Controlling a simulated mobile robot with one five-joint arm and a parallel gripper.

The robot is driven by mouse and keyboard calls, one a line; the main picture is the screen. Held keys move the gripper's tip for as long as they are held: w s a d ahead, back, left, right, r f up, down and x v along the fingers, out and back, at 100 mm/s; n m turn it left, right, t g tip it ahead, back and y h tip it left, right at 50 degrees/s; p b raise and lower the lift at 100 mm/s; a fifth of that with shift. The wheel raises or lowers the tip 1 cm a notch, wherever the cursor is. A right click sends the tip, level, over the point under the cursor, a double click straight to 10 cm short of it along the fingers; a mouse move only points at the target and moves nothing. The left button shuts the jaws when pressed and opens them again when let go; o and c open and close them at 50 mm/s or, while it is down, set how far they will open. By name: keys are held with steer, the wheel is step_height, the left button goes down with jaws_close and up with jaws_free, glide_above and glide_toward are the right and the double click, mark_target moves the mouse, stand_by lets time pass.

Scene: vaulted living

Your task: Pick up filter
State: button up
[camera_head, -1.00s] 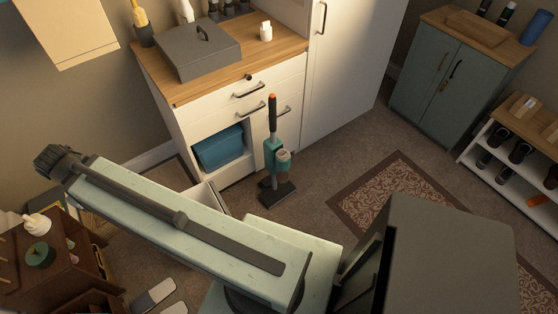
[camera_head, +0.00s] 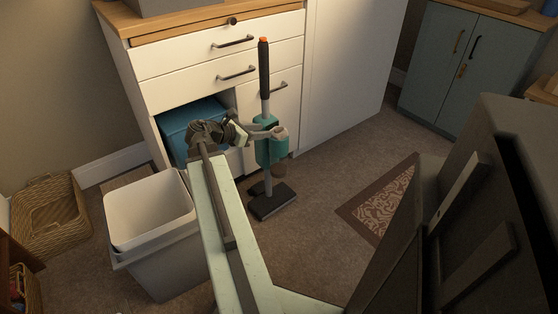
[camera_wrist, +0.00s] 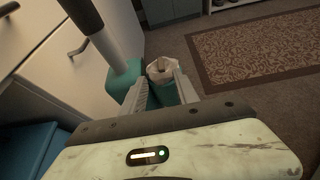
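The filter is a pale, round, cup-like piece (camera_head: 280,132) at the upper front of the teal body of an upright stick vacuum (camera_head: 264,150). In the wrist view the filter (camera_wrist: 160,68) shows just beyond and between my fingertips, with the teal vacuum body to its left and below. My gripper (camera_head: 268,130) reaches in from the left at the filter's height. Its two fingers (camera_wrist: 160,80) are apart, one on each side of the filter's near edge. I cannot tell whether they touch it.
A white drawer cabinet (camera_head: 215,60) stands behind the vacuum, with a blue bin (camera_head: 185,122) in its open bay. A grey waste bin (camera_head: 150,215) stands at left beside a wicker basket (camera_head: 50,215). A patterned rug (camera_head: 385,205) lies on open floor at right.

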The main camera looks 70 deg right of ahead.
mark_target(278, 129)
steer(key=b+x, duration=0.3)
steer(key=x, duration=0.6)
steer(key=shift+s+r, duration=0.15)
steer(key=shift+s, duration=0.05)
steer(key=shift+r, duration=0.1)
jaws_close()
stand_by(1.1)
